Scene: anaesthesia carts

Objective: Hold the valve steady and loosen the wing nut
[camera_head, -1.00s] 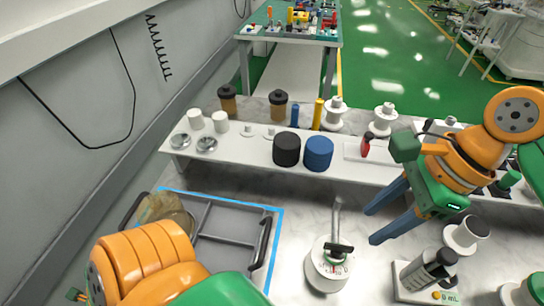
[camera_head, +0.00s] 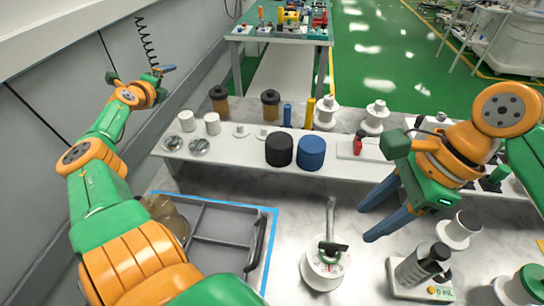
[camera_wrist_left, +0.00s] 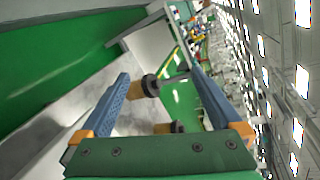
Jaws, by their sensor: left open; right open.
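A round white unit with a dial face (camera_head: 322,272) stands on the marble worktop, front centre; it looks like the valve. A black wing-shaped piece (camera_head: 333,248) sits on its top and looks like the wing nut. A grey metal stem (camera_head: 331,216) rises behind it. My right gripper (camera_head: 364,223) is open and empty, to the right of the stem and apart from it. My left gripper (camera_head: 165,70) is raised at the far upper left by the wall, far from the valve. In the left wrist view (camera_wrist_left: 156,70) its blue fingers are spread with nothing held between them.
A grey tray (camera_head: 222,240) edged with blue tape lies left of the valve. A white shelf (camera_head: 225,152) behind holds jars, spools, and black and blue cylinders. Bare worktop lies between tray and valve.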

